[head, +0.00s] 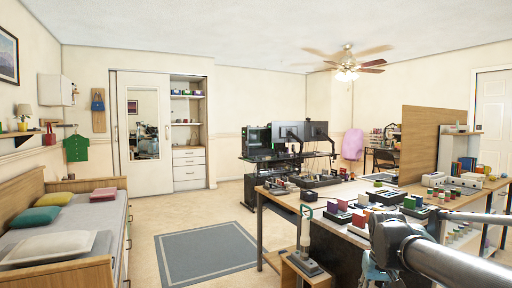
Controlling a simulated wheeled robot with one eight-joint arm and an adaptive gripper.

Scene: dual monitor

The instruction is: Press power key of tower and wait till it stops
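A dark computer tower (257,139) with a faint greenish glow stands upright at the left end of a black desk (280,156) in the far middle of the room. The tower's power key is too small to make out. My grey arm reaches in from the lower right, far from the tower. No fingertips of my gripper show.
A wooden workbench (461,215) crowded with small coloured objects stands between my arm and the desk. A bed (105,215) lines the left wall. A grey rug (205,253) lies on open floor between them. A ceiling fan (347,62) hangs overhead.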

